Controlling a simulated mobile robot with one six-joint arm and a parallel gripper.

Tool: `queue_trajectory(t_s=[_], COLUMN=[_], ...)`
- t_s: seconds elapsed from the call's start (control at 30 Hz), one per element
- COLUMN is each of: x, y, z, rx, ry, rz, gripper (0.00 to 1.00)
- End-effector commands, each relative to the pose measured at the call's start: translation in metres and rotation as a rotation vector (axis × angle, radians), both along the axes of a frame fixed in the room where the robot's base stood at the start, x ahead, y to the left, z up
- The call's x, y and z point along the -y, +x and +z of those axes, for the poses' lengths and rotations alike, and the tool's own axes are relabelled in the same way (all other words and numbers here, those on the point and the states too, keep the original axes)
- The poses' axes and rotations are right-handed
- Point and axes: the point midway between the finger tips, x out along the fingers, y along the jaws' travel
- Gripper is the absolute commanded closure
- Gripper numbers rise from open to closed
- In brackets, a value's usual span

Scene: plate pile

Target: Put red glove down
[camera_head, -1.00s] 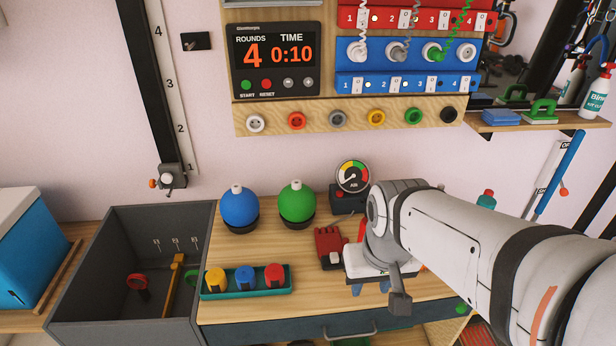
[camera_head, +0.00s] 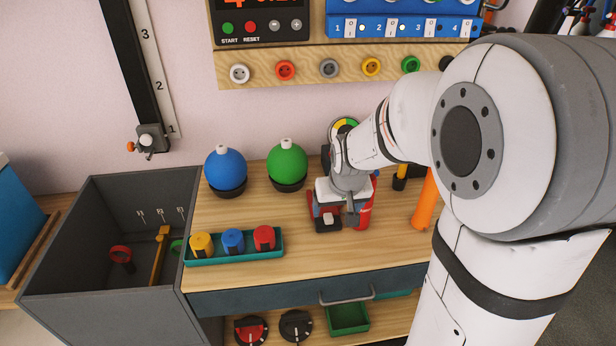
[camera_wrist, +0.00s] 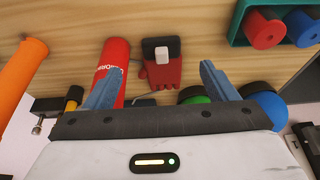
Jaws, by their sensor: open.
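The red glove (camera_wrist: 162,72) has a black cuff with a white tag and lies on the wooden table. In the wrist view it is between my open fingers, with a gap on each side, so they do not touch it. My gripper (camera_wrist: 161,72) is open and empty, with blue fingers spread wide. In the head view my gripper (camera_head: 345,206) is over the table by the glove (camera_head: 326,216), and it hides part of the glove. How high the fingertips are above the table is hard to tell.
An orange cylinder (camera_head: 425,202) is to the right. Blue (camera_head: 225,166) and green (camera_head: 287,159) balls stand behind. A teal tray (camera_head: 215,258) with colored pieces is left. The table front is clear.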

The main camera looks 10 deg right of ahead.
Motion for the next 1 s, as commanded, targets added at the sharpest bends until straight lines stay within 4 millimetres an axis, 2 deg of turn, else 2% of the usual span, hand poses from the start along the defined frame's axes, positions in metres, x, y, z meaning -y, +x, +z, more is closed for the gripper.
queue_trajectory(t_s=[0.03,0.2,0.63,0.83,1.0], x=[0.000,0.000,0.000,0.000,0.000], y=[0.013,0.038,0.058,0.070,0.075], z=[-0.023,-0.044,-0.081,-0.110,-0.117], rx=[0.008,0.039,0.045,0.043,0.045], ry=[0.000,0.000,0.000,0.000,0.000], rz=[0.000,-0.001,-0.001,-0.001,-0.002], gripper=[0.21,0.21,0.21,0.21,0.21])
